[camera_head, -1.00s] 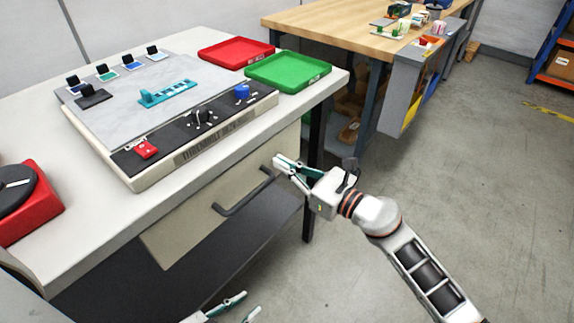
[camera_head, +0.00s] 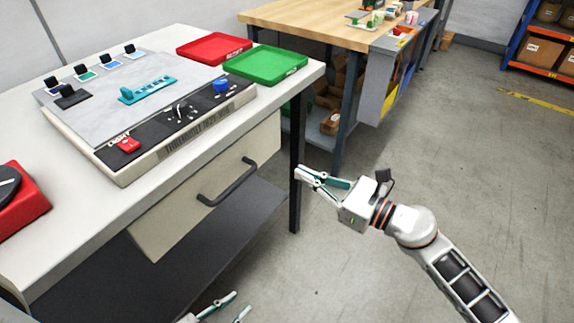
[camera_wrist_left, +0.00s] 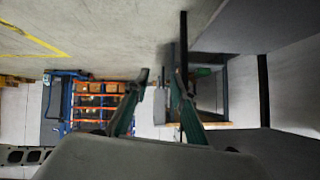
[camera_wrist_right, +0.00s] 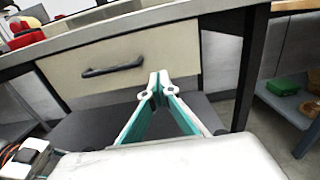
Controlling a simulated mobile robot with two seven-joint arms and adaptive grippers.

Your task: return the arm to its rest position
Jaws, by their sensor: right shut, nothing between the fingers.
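My right gripper (camera_head: 304,176) is in the head view, in the air to the right of the white table, past its right front leg. Its arm comes in from the lower right. In the right wrist view its fingertips (camera_wrist_right: 158,88) meet, with nothing between them, and the drawer shows behind. My left gripper (camera_head: 236,304) shows only its fingertips at the bottom edge of the head view. In the left wrist view its two fingers (camera_wrist_left: 157,82) stand apart with nothing between them.
The white table (camera_head: 60,243) has a drawer with a dark handle (camera_head: 228,183) and a lower shelf. A control panel (camera_head: 180,113), a red tray (camera_head: 213,47) and a green tray (camera_head: 265,64) are on top. Open floor (camera_head: 440,160) lies right; a wooden bench (camera_head: 300,22) stands behind.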

